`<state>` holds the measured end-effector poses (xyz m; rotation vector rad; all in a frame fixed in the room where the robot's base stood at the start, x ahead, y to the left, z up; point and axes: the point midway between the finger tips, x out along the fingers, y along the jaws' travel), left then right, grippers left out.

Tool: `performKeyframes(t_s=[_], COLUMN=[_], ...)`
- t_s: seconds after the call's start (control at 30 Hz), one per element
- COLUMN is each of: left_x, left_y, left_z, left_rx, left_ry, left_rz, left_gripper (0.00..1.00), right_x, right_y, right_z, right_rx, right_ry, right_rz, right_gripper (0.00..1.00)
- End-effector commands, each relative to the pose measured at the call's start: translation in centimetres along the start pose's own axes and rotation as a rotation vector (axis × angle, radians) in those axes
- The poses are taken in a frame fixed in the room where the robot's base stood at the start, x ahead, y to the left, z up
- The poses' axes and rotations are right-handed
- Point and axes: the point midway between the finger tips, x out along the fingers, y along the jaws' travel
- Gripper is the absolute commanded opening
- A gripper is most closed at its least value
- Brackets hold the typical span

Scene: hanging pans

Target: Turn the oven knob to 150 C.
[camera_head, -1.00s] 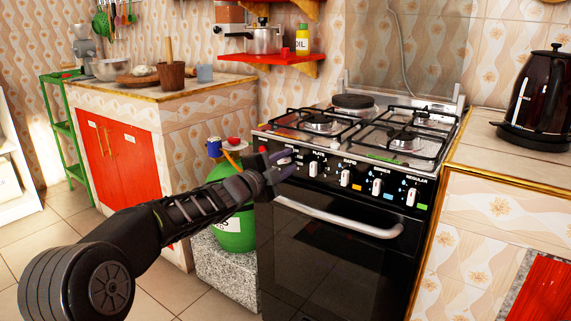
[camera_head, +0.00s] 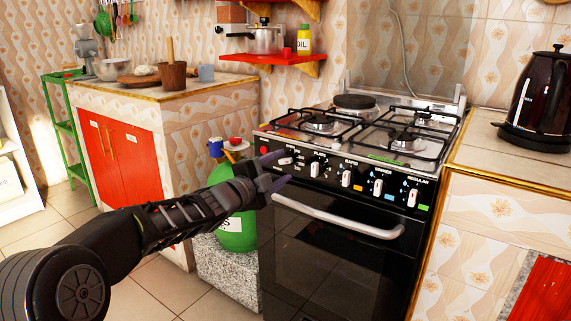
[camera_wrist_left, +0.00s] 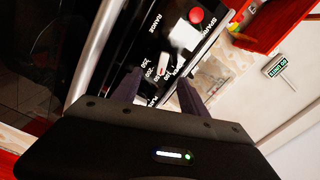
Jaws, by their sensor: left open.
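The white oven knob (camera_head: 286,161) is the leftmost knob on the black front panel of the stove (camera_head: 330,255). It looks turned nearly sideways, unlike the upright knobs to its right. My left gripper (camera_head: 276,170) is open and empty, just left of and below the knob, its fingers pointing at the panel. In the left wrist view the two fingers (camera_wrist_left: 158,90) are apart, with printed temperature marks between and beyond their tips. The exact setting is not readable. My right gripper is not visible.
More white knobs (camera_head: 347,178) line the panel to the right. The oven handle (camera_head: 340,216) runs just below my fingers. A green gas cylinder (camera_head: 238,230) stands behind my left wrist. A dark kettle (camera_head: 541,100) stands on the right counter.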

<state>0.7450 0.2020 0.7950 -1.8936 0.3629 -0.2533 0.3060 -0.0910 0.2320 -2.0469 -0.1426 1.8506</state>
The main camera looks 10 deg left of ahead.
Motion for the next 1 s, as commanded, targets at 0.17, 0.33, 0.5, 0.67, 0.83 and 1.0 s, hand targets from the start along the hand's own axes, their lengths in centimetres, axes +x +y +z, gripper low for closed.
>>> performKeyframes(t_s=[0.17,0.33,0.5,0.67,0.83,1.0], left_x=[-3.0,-4.3,-4.3,-4.3,-4.4,-4.6], left_y=[-0.2,0.0,0.0,0.0,0.7,9.2], left_z=[0.0,0.0,0.0,0.0,0.8,2.3], left_rx=[0.0,0.0,0.0,-0.005,-0.172,-0.575], left_ry=[-0.001,-0.001,-0.001,-0.001,-0.038,-0.159], left_rz=[-0.001,0.0,0.0,0.0,-0.001,0.077], left_gripper=[0.51,0.51,0.51,0.51,0.51,0.51], right_x=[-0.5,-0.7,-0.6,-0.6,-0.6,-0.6], right_y=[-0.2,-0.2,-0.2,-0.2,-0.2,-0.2], right_z=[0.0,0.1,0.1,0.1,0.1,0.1], right_rx=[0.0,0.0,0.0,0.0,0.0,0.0], right_ry=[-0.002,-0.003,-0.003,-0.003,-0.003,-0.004], right_rz=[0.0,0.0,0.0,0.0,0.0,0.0], right_gripper=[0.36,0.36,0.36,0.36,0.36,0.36])
